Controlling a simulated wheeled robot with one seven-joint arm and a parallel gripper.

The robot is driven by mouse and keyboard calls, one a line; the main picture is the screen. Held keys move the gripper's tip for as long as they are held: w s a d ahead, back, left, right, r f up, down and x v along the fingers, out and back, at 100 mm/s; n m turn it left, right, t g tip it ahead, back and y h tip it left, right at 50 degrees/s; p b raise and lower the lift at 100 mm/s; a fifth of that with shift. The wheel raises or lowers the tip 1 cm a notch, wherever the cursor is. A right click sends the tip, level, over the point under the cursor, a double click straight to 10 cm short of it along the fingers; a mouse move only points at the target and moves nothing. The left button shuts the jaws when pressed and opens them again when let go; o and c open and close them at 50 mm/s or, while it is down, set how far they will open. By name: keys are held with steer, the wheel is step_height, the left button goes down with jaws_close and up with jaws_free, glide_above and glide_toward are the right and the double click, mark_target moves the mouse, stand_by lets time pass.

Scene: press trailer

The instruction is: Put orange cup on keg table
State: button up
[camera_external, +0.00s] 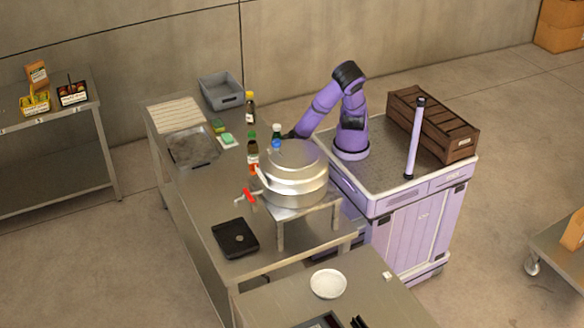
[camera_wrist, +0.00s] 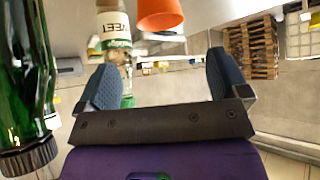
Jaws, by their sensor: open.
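The orange cup (camera_wrist: 160,14) shows at the top of the wrist view, cut by the frame edge, ahead of my gripper (camera_wrist: 163,62). My gripper is open, its two blue pads apart, and the cup is not between them. The keg stands on a low metal table (camera_external: 322,209), which I take as the keg table. In the external view my gripper (camera_external: 290,135) is behind the keg, beside bottles, and its fingers are hard to see.
In the wrist view a dark green bottle (camera_wrist: 22,80) is close on the left, and a labelled bottle (camera_wrist: 113,30) is near the left finger. A brown bottle (camera_external: 252,155) stands left of the keg. A black scale (camera_external: 235,238) lies on the steel table (camera_external: 205,215).

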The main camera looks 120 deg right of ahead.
steer(key=shift+v, duration=0.8)
